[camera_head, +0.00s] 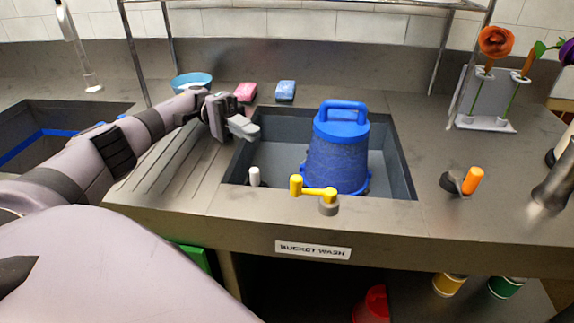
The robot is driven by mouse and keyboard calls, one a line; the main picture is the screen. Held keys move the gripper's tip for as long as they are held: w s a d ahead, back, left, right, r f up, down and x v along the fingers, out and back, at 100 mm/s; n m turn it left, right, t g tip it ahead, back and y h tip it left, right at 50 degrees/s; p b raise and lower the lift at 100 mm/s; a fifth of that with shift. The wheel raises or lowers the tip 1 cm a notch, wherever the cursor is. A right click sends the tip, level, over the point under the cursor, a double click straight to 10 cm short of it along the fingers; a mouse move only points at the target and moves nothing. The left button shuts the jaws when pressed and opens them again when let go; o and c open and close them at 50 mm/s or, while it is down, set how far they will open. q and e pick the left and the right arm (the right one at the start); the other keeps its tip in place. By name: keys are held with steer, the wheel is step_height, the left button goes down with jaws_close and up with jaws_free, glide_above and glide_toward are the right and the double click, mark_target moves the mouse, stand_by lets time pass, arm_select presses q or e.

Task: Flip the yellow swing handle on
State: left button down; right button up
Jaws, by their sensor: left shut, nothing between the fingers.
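The yellow swing handle (316,192) sits on a grey pivot at the front edge of the basin, above the "BUCKET WASH" label. Its bar points left from the pivot and ends in an upright yellow knob. My left gripper (246,130) is shut and empty over the basin's back left corner, behind and left of the handle and apart from it. My right gripper is not in view.
A blue bucket-like container (338,160) with a blue top handle stands in the basin (395,165), just behind the yellow handle. A white peg (254,176) stands to the left. An orange-knobbed handle (472,180) is at right. Flowers stand in a rack (487,100).

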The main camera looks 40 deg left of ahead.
arm_select(q)
steer(key=shift+d, duration=0.1)
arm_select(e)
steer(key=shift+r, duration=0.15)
arm_select(q)
steer(key=shift+s+d+p, duration=0.6)
steer(key=shift+s+d, duration=0.05)
steer(key=shift+d, duration=1.4)
steer(key=shift+s+d+p, duration=0.6)
steer(key=shift+d+p, duration=0.05)
steer(key=shift+d, duration=1.4)
steer(key=shift+s+d+p, duration=0.6)
steer(key=shift+s+d, duration=0.05)
steer(key=shift+d, duration=1.4)
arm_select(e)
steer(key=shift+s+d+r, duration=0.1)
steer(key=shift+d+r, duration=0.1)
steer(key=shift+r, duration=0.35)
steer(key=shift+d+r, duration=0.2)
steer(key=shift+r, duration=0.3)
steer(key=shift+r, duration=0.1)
